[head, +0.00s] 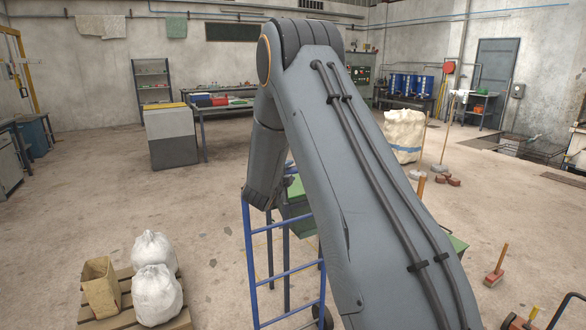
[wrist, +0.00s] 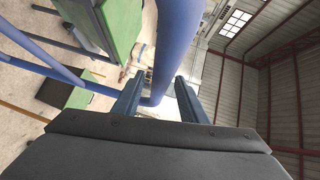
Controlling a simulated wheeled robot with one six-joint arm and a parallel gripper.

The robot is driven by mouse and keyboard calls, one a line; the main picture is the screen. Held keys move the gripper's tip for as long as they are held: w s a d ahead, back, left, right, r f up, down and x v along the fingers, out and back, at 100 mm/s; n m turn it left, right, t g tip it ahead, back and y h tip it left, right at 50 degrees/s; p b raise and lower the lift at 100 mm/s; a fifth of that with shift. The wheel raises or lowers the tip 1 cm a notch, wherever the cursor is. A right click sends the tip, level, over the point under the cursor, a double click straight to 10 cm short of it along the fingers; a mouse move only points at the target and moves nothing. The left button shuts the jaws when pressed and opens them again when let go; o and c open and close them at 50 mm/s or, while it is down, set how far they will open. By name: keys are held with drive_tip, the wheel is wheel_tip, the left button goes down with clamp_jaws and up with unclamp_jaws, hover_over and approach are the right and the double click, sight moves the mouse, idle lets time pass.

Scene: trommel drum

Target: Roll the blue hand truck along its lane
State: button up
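The blue hand truck (head: 250,265) stands upright in the lower middle of the head view, its rails and rungs partly covered by my arm. One dark wheel shows at its lower right. In the wrist view its thick blue tube (wrist: 174,45) runs down to a bend in front of my gripper (wrist: 160,88). The two fingers are spread apart, and the bend lies at the gap between them. I see no clear grip on the tube, and contact is hard to judge. In the head view my gripper is hidden behind my arm.
A pallet (head: 125,318) with white sacks (head: 157,293) and a tan bin (head: 101,286) stands left of the hand truck. A green-topped thing (head: 298,193) stands behind it. A red-headed broom (head: 494,276) stands at right. Floor (head: 205,230) between pallet and hand truck is clear.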

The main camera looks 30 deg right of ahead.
drive_tip(key=shift+p+x, duration=0.4)
drive_tip(key=shift+x, duration=1.95)
drive_tip(key=shift+a, duration=0.1)
clamp_jaws()
